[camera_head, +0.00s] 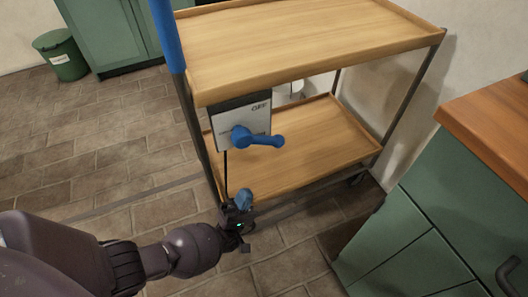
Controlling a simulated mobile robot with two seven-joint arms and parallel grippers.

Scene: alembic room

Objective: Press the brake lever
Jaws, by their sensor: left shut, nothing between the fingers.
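A wooden two-shelf cart stands ahead, with its upper shelf (300,35) and lower shelf (335,135) in view. A small blue piece (243,196), which looks like the brake lever, shows low at the foot of the cart's near corner. My left gripper (237,209) is shut and empty, right at this blue piece and partly hiding it. I cannot tell whether they touch. My right gripper is not in view.
A blue upright bar (168,35) rises at the cart's left end. A green cabinet with a wooden top (495,115) stands close on the right. A green bin (62,58) and green cupboards (105,35) are at the back left. The tiled floor on the left is clear.

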